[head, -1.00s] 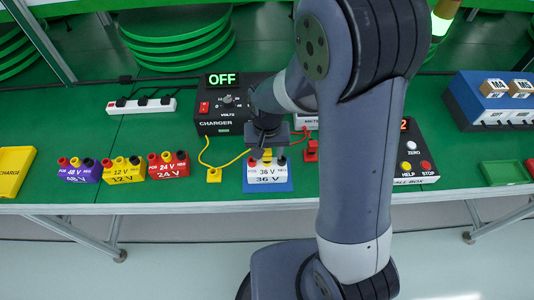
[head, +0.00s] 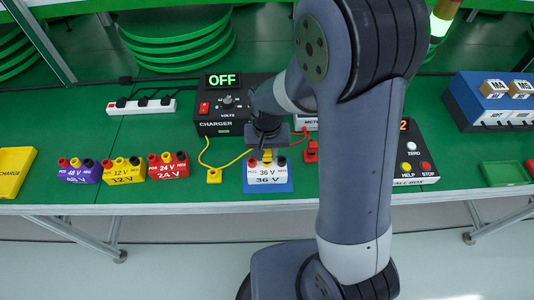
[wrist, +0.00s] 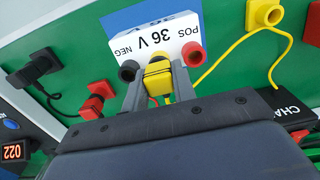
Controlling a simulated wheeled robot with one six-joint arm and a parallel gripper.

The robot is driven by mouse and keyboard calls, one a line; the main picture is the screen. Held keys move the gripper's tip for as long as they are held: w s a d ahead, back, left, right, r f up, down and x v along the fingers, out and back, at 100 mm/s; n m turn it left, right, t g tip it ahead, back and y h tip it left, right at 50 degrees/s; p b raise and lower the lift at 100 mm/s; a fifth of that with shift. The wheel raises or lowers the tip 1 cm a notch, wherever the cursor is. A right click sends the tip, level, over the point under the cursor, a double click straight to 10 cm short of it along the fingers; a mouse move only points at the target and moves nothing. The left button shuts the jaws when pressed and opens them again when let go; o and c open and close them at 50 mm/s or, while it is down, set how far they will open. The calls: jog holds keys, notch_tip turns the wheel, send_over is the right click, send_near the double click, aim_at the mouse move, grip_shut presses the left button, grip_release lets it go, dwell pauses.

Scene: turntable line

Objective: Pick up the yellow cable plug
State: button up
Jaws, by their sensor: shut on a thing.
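My gripper (wrist: 158,84) points down at the white 36 V battery block (wrist: 150,42) and is shut on a yellow plug (wrist: 158,76). The plug sits between the block's red post (wrist: 192,54) and black post (wrist: 128,71); I cannot tell whether it is seated on a post or just above. A yellow cable (wrist: 222,65) runs toward the gripper and passes out of sight beside a finger. In the head view, my gripper (head: 267,150) hides most of the plug, and the 36 V block (head: 267,176) stands on a blue pad.
A yellow piece (head: 214,176) with a dark hole lies left of the block. A red plug (head: 311,152) is close on the right. The charger (head: 222,118), showing OFF, stands behind. The 24 V (head: 168,171), 12 V (head: 124,176) and 48 V (head: 79,175) blocks line the left.

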aim_at(267, 152)
notch_tip(267, 152, up, 10)
jog(key=shift+r, duration=0.1)
dwell(0.4)
jog(key=shift+f, duration=0.2)
jog(key=shift+f+b, duration=2)
jog(key=shift+f, duration=0.55)
jog(key=shift+a+p, duration=1.3)
jog(key=shift+a, duration=6.65)
jog(key=shift+s+a+f+b, duration=0.1)
jog(key=shift+s+f+b, duration=0.05)
jog(key=shift+f+b, duration=1.2)
jog(key=shift+s+f+b, duration=0.1)
jog(key=shift+f+b, duration=0.75)
jog(key=shift+f, duration=1)
jog(key=shift+f+b, duration=0.3)
jog(key=shift+f, duration=0.45)
